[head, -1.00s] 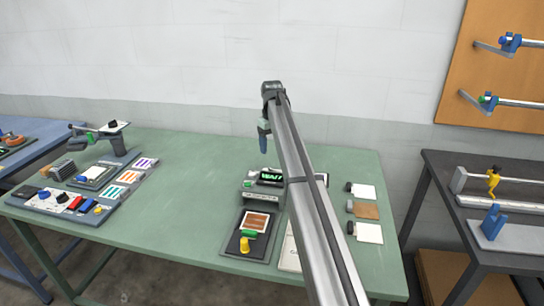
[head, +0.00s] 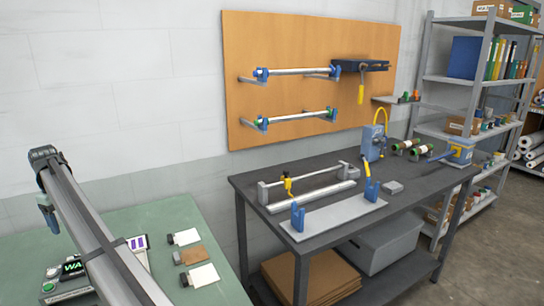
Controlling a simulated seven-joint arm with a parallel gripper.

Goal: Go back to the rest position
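My arm reaches up from the bottom of the head view at the far left, above the green table (head: 135,222).
Cards with dark clips (head: 190,257) and a purple-striped card (head: 138,242) lie on the green table. Right of it stands a dark workbench (head: 330,232) with roller fixtures and a blue press (head: 373,142). An orange board (head: 300,95) holds rollers. Grey shelves (head: 460,80) stand at the right.

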